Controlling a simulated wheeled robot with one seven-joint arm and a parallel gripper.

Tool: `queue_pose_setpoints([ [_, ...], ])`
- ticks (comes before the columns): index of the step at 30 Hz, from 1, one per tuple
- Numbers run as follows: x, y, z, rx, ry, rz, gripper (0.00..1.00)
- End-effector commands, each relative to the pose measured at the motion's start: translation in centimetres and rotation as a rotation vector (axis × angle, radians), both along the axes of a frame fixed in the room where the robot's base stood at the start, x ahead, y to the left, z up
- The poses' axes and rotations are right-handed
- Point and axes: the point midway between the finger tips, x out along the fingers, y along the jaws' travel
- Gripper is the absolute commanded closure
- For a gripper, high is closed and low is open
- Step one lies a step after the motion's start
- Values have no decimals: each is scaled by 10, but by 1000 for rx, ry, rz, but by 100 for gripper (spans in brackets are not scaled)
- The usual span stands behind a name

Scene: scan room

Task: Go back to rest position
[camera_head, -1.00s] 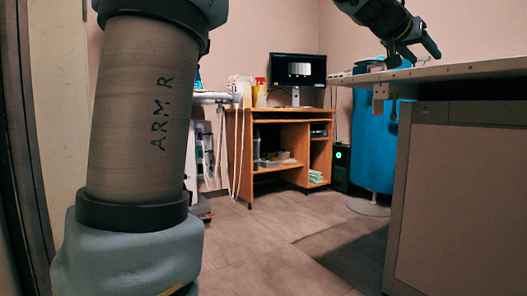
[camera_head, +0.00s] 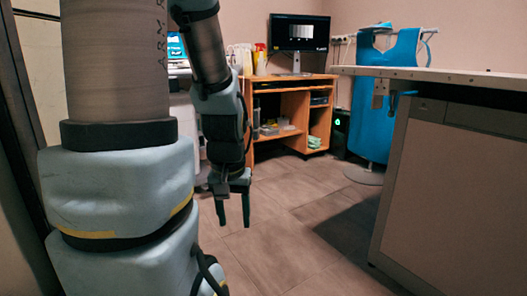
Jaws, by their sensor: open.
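My gripper (camera_head: 233,210) hangs down beside my arm's large near links, left of the picture's middle. Its two dark fingers point at the floor and stand apart, with nothing between them. It is in front of the wooden desk and well left of the table. My arm is folded, with the forearm coming down from the top left.
A table with a pale top (camera_head: 470,78) and a panelled front stands at the right. A wooden desk (camera_head: 292,84) with a monitor (camera_head: 299,33) is at the back. A blue apron (camera_head: 371,125) hangs on a stand behind the table. The tiled floor (camera_head: 275,235) between is clear.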

Motion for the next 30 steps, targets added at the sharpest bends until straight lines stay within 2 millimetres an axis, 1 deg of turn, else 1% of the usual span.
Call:
queue_pose_setpoints([
  [1,-6,4,17,4,11,10,45],
  [8,-2,1,74,2,5,5,45],
  [11,-2,1,104,1,4,4,45],
  [15,-2,1,149,1,4,3,45],
  [29,-2,1,294,1,3,3,45],
  [30,-2,1,307,1,3,3,45],
])
